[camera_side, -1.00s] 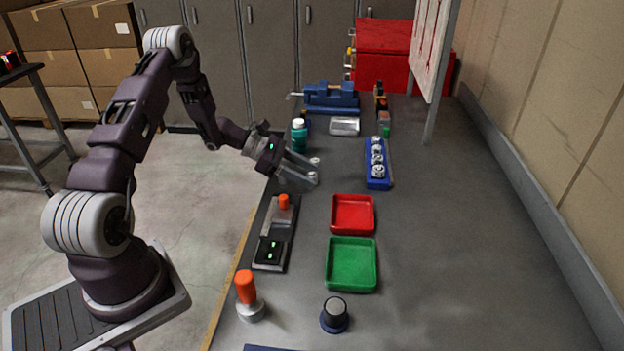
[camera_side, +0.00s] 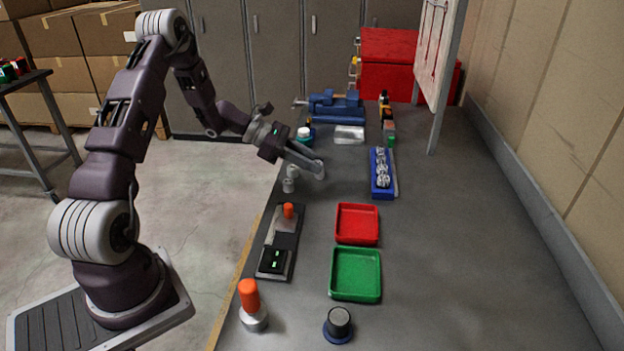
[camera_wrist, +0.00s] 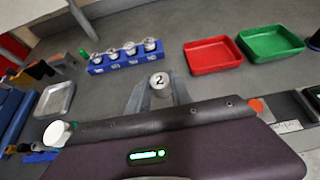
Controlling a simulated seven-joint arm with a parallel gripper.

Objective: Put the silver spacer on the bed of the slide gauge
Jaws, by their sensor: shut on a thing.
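The silver spacer (camera_wrist: 160,82) has a "2" on its end face and sits between the two fingers of my gripper (camera_wrist: 157,95) in the wrist view. My gripper (camera_side: 305,174) is shut on it, above the left part of the bench in the side view. The spacer's outline there is hard to separate from the fingers. The slide gauge (camera_side: 285,242) lies on the bench nearer the camera than my gripper. It has a dark body, an orange knob and a green-lit display. The wrist view shows the gauge (camera_wrist: 287,108) at the right edge, partly hidden by my gripper body.
A blue rack (camera_side: 393,187) with several silver pieces stands right of my gripper. A red tray (camera_side: 357,241) and a green tray (camera_side: 355,297) lie right of the gauge. An orange-handled tool (camera_side: 249,295) and a dark knob (camera_side: 338,322) stand in front. A white-capped bottle (camera_side: 304,133) stands behind.

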